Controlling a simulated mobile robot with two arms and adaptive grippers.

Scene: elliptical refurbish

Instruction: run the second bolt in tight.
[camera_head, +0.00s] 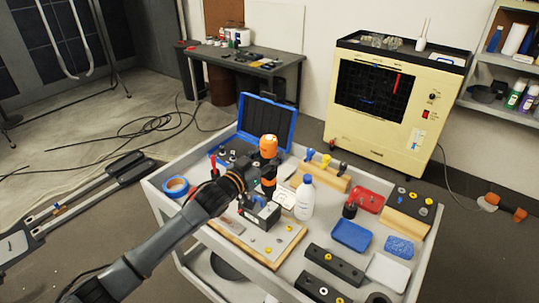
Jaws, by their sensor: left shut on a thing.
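An orange and black power driver (268,147) stands roughly upright over the grey cart (168,205). My left gripper (258,178) reaches in from the lower left and is shut on the driver's body. Below the driver is a dark block-shaped workpiece (262,215) on a pale board with a wooden edge (245,246). The driver's lower end is close above the workpiece; I cannot tell whether it touches a bolt. The bolts in the workpiece are too small or hidden to make out. My right gripper is not in view.
A white bottle (305,197) stands close right of the workpiece. A blue open case (268,122) is behind, a blue tape roll (175,186) at left. Red (370,200) and blue (351,236) trays and dark blocks with knobs (334,265) crowd the cart's right side.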

